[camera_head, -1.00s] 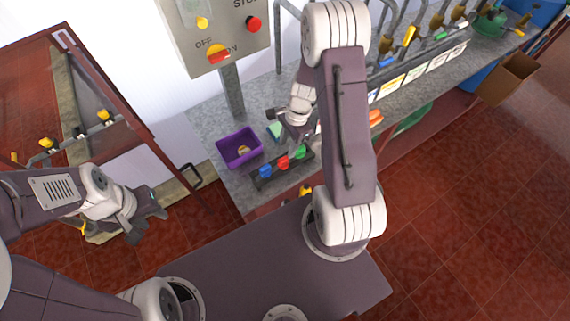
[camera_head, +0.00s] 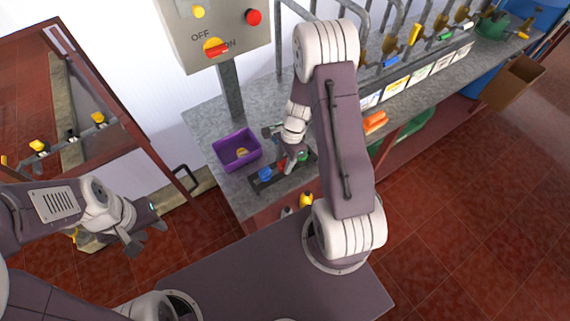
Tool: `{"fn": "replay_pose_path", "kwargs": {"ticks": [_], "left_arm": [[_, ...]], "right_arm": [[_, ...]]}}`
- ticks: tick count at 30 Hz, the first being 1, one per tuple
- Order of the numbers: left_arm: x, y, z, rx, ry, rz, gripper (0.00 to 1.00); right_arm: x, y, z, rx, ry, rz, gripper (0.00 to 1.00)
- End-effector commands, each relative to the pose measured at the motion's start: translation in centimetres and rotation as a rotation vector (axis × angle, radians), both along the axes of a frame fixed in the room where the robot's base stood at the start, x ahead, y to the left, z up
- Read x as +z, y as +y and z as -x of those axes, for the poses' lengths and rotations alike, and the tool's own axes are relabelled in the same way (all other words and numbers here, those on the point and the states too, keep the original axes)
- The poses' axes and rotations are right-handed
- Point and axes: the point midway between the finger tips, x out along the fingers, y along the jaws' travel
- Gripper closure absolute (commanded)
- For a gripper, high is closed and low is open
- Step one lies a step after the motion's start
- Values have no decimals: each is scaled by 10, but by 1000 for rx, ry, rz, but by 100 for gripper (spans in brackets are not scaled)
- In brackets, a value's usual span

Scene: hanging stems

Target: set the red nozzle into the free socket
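A dark rack (camera_head: 256,186) on the grey bench holds a blue nozzle (camera_head: 265,174), the red nozzle (camera_head: 281,168) and a green nozzle (camera_head: 303,156). My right gripper (camera_head: 289,166) points down at the rack, right at the red nozzle and partly covering it. Whether its fingers touch or grip the nozzle is too small to tell. My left gripper (camera_head: 150,232) is open and empty, off to the left away from the bench. Stems with coloured nozzles hang in a row at the upper right. I cannot make out which socket is free.
A purple bin (camera_head: 237,150) stands left of the rack. A control box (camera_head: 212,35) on a post rises behind it. Label cards (camera_head: 396,87) line the bench under the hanging stems. An orange object (camera_head: 375,122) lies near the bench's front edge. A cardboard box (camera_head: 513,82) is at the right.

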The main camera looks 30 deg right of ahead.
Motion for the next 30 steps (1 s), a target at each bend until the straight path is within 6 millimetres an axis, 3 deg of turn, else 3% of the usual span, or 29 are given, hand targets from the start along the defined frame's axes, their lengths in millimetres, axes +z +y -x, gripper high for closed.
{"fn": "replay_pose_path", "kwargs": {"ticks": [3, 8, 30], "left_arm": [[0, 0, 0, 0, 0, 0, 64], [0, 0, 0, 0, 0, 0, 64], [5, 0, 0, 0, 0, 0, 64]], "right_arm": [[0, 0, 0, 0, 0, 0, 60], [0, 0, 0, 0, 0, 0, 100], [0, 0, -3, 25, 0, 0, 100]]}}
